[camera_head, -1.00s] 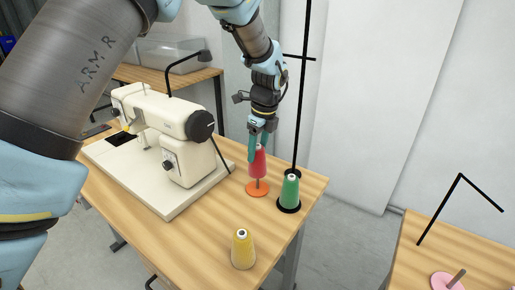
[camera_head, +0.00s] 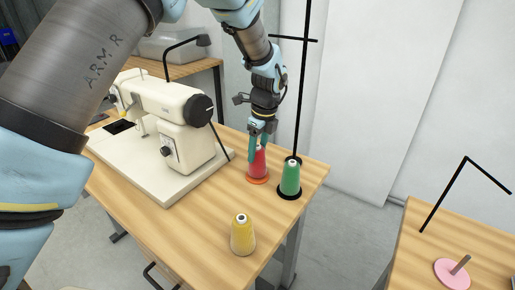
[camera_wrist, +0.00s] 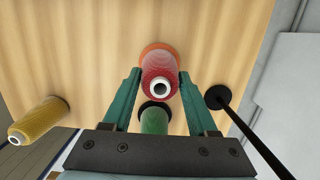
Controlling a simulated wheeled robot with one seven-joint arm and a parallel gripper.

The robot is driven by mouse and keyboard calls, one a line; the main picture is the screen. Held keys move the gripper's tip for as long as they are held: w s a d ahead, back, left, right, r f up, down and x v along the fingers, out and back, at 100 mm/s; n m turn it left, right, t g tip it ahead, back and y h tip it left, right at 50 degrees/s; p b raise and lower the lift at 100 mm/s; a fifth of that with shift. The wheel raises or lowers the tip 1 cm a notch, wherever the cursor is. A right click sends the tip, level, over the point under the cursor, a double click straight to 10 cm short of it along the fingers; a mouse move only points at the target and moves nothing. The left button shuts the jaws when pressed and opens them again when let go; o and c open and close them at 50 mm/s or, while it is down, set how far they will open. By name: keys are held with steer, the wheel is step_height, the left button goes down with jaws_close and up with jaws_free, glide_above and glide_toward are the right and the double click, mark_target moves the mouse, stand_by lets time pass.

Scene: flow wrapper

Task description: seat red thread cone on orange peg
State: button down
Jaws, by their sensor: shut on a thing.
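The red thread cone (camera_head: 258,169) stands upright over the orange base disc (camera_head: 257,181), and the orange peg is hidden inside or behind it. The cone's lower end is at the disc, with no clear gap visible. My gripper (camera_head: 259,148) is shut on the cone's upper part from above. In the wrist view the red cone (camera_wrist: 160,72) lies between my two green fingers, its white core top facing the camera. The orange disc (camera_wrist: 157,48) shows as a rim around its far end.
A green cone (camera_head: 290,178) on a black base stands close right of the red one, near a thin black pole (camera_head: 302,90). A yellow cone (camera_head: 242,236) stands at the front. The sewing machine (camera_head: 165,120) is left. A pink-based peg (camera_head: 451,273) is on another table.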

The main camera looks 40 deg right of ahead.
steer(key=shift+c, duration=0.5)
jaws_free()
step_height(320, 180, up, 11)
steer(key=s+b, duration=0.1)
steer(key=b, duration=0.1)
steer(key=shift+s+d, duration=0.2)
steer(key=shift+s, duration=0.1)
steer(key=shift+f, duration=0.15)
